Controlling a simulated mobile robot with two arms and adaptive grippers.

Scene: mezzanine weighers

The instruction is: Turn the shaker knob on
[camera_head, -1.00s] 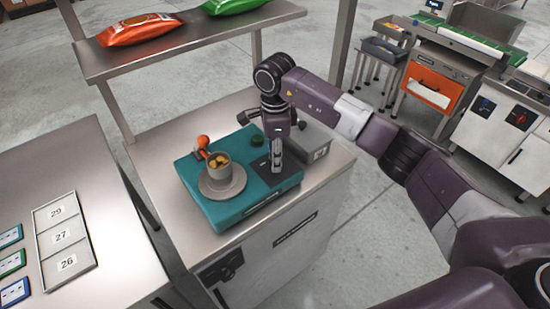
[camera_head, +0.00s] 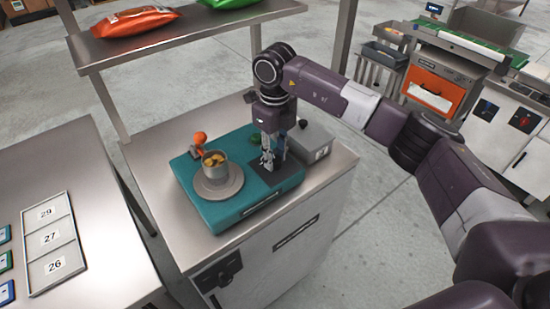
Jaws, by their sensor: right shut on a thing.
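The shaker is a teal, box-shaped machine (camera_head: 232,216) on the steel bench. Its dark control panel (camera_head: 288,180) lies at its right end. My right gripper (camera_head: 269,166) points down over this panel, its fingers low at the surface and shut on the shaker knob, which the fingers mostly hide. I cannot tell how far the knob is turned. A grey cup (camera_head: 215,172) with yellowish contents stands on the shaker's round plate (camera_head: 220,190), left of the gripper. My left gripper is not in view.
An orange-headed part (camera_head: 200,138) stands behind the cup. A grey box (camera_head: 312,146) sits close to the gripper's right. A shelf (camera_head: 180,40) with orange (camera_head: 136,21) and green bags overhangs the back. A numbered tray (camera_head: 52,243) lies on the left bench.

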